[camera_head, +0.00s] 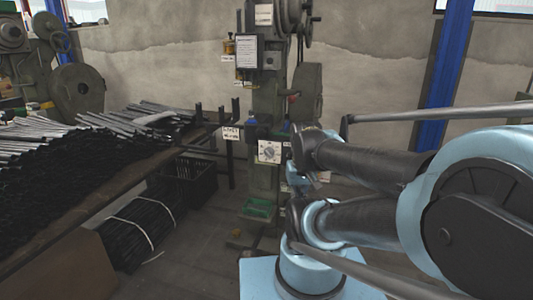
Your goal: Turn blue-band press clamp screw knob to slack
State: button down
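A grey-green press (268,95) stands in the middle of the view against the wall. Blue shows on it at mid height, and I take this to be the blue band (252,122). Just below is a white plate with a round grey knob (269,151) facing me. The knob's setting is too small to read. My arm comes in from the right, and its far end lies just right of the plate, apart from the knob in the picture. My gripper (313,181) seems to be around there, small and mostly hidden by my own links; its fingers cannot be made out.
A bench (100,205) loaded with dark rods fills the left. A black crate (190,180) and a strapped rod bundle (138,232) are on the floor beside it. A green tray (258,208) sits low at the press. Another machine (75,90) stands back left.

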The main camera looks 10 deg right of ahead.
aim_at(261, 132)
jog(key=u, duration=0.7)
jog(key=k, duration=1.75)
jog(key=z, duration=0.35)
jog(key=i, duration=1)
jog(key=u, duration=0.05)
